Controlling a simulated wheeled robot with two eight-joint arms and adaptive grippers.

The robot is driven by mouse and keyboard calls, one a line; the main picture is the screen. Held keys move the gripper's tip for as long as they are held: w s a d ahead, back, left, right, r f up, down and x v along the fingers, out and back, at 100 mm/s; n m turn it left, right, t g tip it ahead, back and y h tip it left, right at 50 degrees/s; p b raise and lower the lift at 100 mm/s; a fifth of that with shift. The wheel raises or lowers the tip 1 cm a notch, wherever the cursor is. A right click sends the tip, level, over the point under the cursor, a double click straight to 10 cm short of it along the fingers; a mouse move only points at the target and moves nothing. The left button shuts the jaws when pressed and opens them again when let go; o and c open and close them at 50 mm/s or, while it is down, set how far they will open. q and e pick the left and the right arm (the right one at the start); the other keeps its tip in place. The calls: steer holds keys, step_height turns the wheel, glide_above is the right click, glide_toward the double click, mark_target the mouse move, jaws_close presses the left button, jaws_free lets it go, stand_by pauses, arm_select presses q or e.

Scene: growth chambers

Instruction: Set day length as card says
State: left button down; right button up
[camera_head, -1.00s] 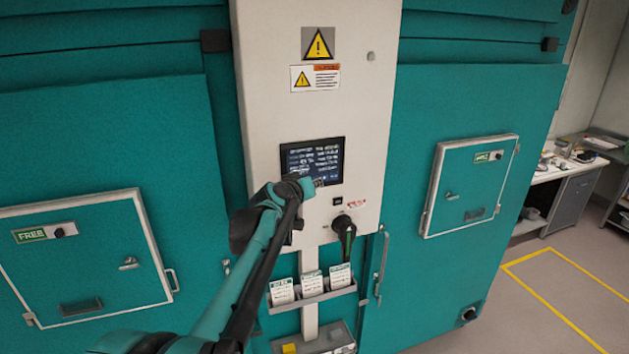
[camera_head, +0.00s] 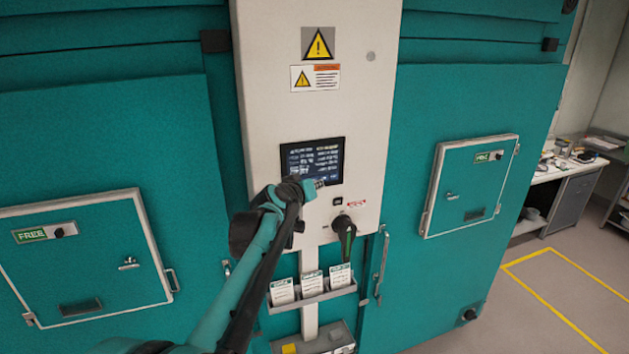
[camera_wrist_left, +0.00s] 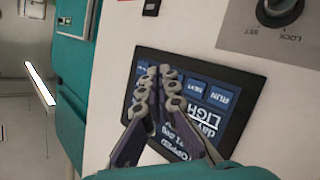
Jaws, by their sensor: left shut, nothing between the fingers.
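The dark control screen (camera_head: 312,160) is set in the pale panel (camera_head: 290,120) between the teal chamber doors, with lines of white text. It also shows in the left wrist view (camera_wrist_left: 235,95), turned, with "day", "LIGHT", "RUN" and "NEXT" partly readable. My left gripper (camera_head: 317,184) is shut and empty at the screen's lower edge; in the wrist view its fingertips (camera_wrist_left: 160,78) lie over the screen and hide part of it. I cannot tell whether they touch it. Several white cards (camera_head: 311,284) stand in a rack below; their text is too small to read. My right gripper is not in view.
A black rotary handle (camera_head: 344,226) sticks out below the screen, right of my arm. A key switch (camera_wrist_left: 278,10) marked "LOCK" and "SET" is near the screen. Left hatch (camera_head: 85,262) reads "FREE"; a right hatch (camera_head: 470,185) has a green label. The floor at right is clear.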

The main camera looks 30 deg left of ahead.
arm_select(q)
steer(key=shift+s+d, duration=0.1)
steer(key=shift+d, duration=0.05)
steer(key=s+d, duration=0.3)
steer(key=shift+s+d, duration=0.1)
steer(key=shift+d, duration=0.25)
steer(key=shift+f, duration=0.1)
stand_by(0.7)
steer(key=s+d+f+m+g+h+b, duration=0.1)
steer(key=s+d+f+b, duration=0.4)
steer(key=f, duration=0.4)
steer(key=s+d+f+m+g+h+b, duration=0.1)
steer(key=s+d+f+m+b, duration=0.2)
steer(key=f+b, duration=0.45)
steer(key=s+d+f+g+h+b, duration=0.1)
steer(key=s+d+f+b, duration=0.4)
steer(key=f, duration=0.5)
steer(key=s+d+f+m+g+b, duration=0.1)
steer(key=s+f+b, duration=0.4)
steer(key=f, duration=0.5)
steer(key=s+d+f+m+g+y+b, duration=0.1)
steer(key=s+f+b, duration=0.4)
steer(key=f, duration=0.5)
steer(key=s+d+f+g+b, duration=0.2)
steer(key=s+f+b, duration=0.4)
steer(key=f, duration=0.4)
steer(key=shift+d+m+g+b, duration=0.3)
steer(key=shift+d+m+b, duration=0.1)
steer(key=shift+d+b, duration=0.35)
